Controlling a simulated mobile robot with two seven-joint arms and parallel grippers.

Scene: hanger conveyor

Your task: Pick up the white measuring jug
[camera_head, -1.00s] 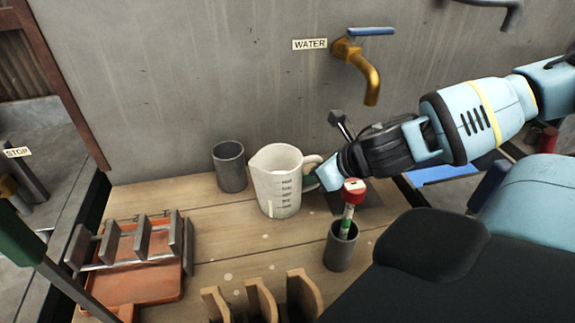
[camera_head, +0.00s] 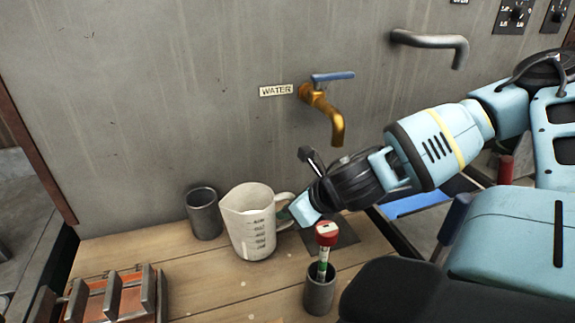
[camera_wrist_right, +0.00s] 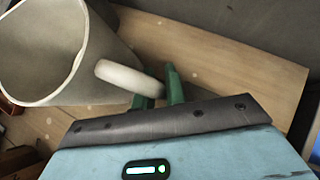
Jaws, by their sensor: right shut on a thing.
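The white measuring jug (camera_head: 247,228) stands on the wooden bench, with dark measuring marks on its side and its handle to the right. It looks upright. My right gripper (camera_head: 291,213) is at the handle in the head view. In the right wrist view, the jug (camera_wrist_right: 40,55) fills the upper left, and the green fingers of my right gripper (camera_wrist_right: 160,92) are shut on its handle (camera_wrist_right: 130,77). The jug looks empty inside. I cannot tell whether its base touches the bench. My left gripper is not in view.
A grey cup (camera_head: 203,216) stands just left of the jug. A grey holder (camera_head: 319,295) with a red-topped tube (camera_head: 326,236) stands in front of my right gripper. A brass water tap (camera_head: 325,108) juts from the wall above. An orange rack (camera_head: 110,300) lies front left.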

